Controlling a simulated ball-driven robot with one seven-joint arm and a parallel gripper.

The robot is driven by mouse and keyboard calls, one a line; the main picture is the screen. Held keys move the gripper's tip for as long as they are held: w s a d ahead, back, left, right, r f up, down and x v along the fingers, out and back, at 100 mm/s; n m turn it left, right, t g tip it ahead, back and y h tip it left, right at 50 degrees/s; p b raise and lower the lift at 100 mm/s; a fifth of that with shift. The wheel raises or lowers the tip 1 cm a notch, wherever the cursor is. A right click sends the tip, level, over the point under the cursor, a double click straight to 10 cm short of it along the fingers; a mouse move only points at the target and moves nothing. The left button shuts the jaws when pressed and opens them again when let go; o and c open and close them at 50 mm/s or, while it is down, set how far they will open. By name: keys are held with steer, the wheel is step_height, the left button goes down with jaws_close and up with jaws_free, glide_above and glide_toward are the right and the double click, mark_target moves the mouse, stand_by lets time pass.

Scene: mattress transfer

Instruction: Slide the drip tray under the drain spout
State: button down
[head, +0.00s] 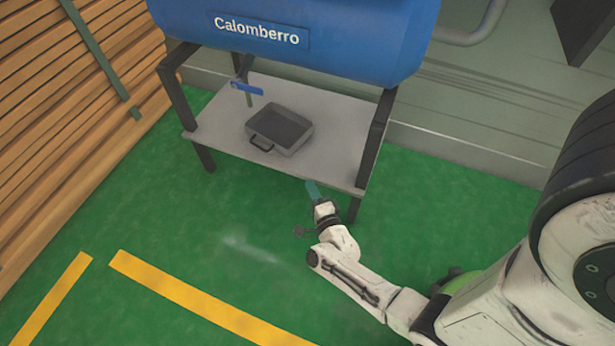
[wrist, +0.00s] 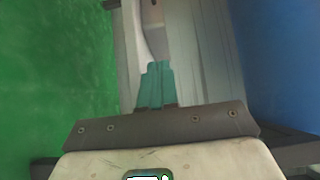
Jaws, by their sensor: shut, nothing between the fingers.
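The drip tray (head: 297,149) is a grey rectangular pan with a dark inside and a black handle on its front left side. It rests on the pale shelf (head: 215,120) under the blue tank. The drain spout (head: 249,99) hangs down with a blue lever, above the shelf and left of the tray in the head view. My gripper (head: 311,187) has teal fingers, shut and empty, at the shelf's front edge, apart from the tray. In the wrist view the closed fingers (wrist: 156,78) point along the pale shelf; a greyish shape ahead may be the tray, but I cannot tell.
The blue tank (head: 330,45) overhangs the shelf on dark legs (head: 376,135), one close to the right of my gripper. Stacked planks (head: 60,110) stand at the left. The green floor (head: 190,215) with yellow lines is clear in front.

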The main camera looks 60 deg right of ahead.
steer(key=shift+s+a, duration=0.15)
steer(key=shift+s, duration=0.1)
steer(key=c, duration=1.8)
jaws_free()
